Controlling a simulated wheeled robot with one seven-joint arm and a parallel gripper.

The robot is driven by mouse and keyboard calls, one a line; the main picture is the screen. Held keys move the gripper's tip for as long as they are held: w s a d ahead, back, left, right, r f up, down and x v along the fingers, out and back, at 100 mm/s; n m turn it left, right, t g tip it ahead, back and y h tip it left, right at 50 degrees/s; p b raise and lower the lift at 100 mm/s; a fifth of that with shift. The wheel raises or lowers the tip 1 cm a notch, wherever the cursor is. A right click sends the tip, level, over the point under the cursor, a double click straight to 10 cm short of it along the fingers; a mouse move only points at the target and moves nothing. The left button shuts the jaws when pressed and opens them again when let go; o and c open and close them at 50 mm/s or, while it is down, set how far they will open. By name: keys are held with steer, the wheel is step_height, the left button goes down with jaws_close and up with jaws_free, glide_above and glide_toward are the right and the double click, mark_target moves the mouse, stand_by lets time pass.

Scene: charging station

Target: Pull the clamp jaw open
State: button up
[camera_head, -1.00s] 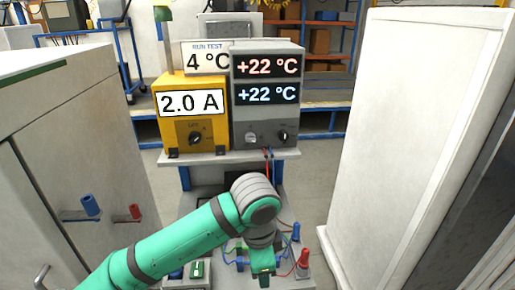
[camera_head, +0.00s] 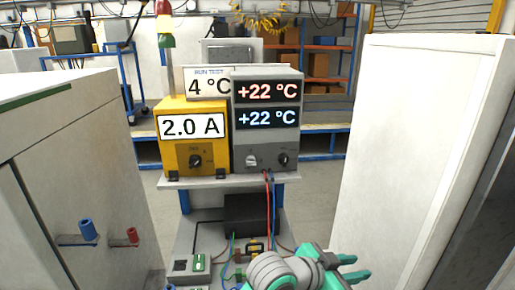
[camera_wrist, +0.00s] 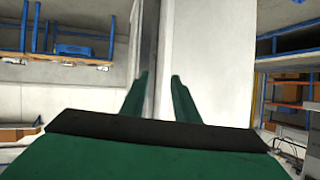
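My gripper (camera_head: 352,267) is at the lower right of the bench in the head view, with its two green fingers pointing right. The wrist view shows the fingers (camera_wrist: 160,98) apart with nothing between them, so it is open and empty. On the bench, a small yellow-and-black part (camera_head: 253,247) sits behind my wrist beside thin wires. I cannot tell whether it is the clamp jaw. My wrist hides the front right of the bench.
A yellow unit (camera_head: 195,160) and a grey display unit (camera_head: 266,145) stand on a shelf behind the bench. A black box (camera_head: 246,215) is below. A white cabinet (camera_head: 85,170) stands left, with blue and red knobs; a tall white panel (camera_head: 415,170) stands right.

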steer(key=s+a+f+n+t+y, duration=0.4)
steer(key=s+a+f+n+t, duration=0.15)
steer(key=f+n, duration=0.35)
steer(key=s+a+f+n+t+y, duration=0.4)
steer(key=a+f+n+t, duration=0.2)
steer(key=f+n, duration=0.25)
steer(key=s+a+f+m+y, duration=0.1)
steer(key=s+a, duration=0.3)
steer(key=s, duration=0.4)
steer(key=s+a+f+m+g+y, duration=0.1)
steer(key=s+a+f, duration=0.1)
steer(key=s, duration=0.6)
steer(key=s+a+f+m+y, duration=0.1)
steer(key=s+a+f, duration=0.1)
steer(key=s+a, duration=0.3)
steer(key=s, duration=0.3)
steer(key=shift+s+a+f+m+y, duration=0.15)
steer(key=shift+a+m+y, duration=0.2)
steer(key=shift+y, duration=0.05)
